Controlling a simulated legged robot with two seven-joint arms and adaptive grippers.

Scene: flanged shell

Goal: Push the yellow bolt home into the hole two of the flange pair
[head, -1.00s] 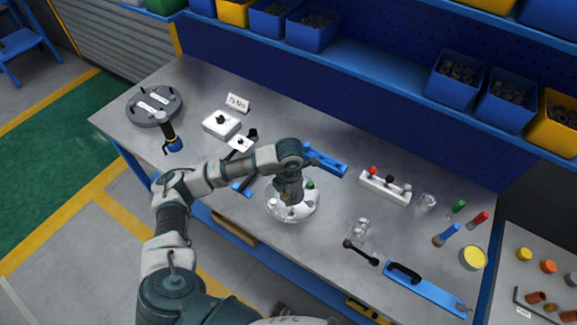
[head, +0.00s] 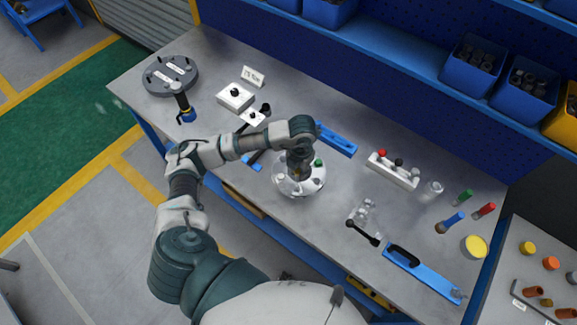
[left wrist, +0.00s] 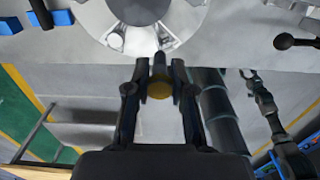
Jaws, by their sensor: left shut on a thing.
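The pale round flange pair (head: 316,185) sits on the bench below my left gripper (head: 298,175). A green bolt (head: 319,163) stands on its rim. In the left wrist view, my left gripper (left wrist: 158,85) is shut on the yellow bolt (left wrist: 159,90), with its yellow head between the fingers and its dark shank toward the edge of the flange pair (left wrist: 116,40). The hand hides most of the bolt and hole two in the head view, so I cannot tell how deep the shank sits. My right gripper does not show clearly in either view.
A grey disc (head: 171,75) and a white box (head: 235,96) stand at the left. A white holder (head: 392,171) with several knobs and a blue torque-wrench-like tool (head: 424,275) lie to the right. Blue bins (head: 471,67) line the shelf behind.

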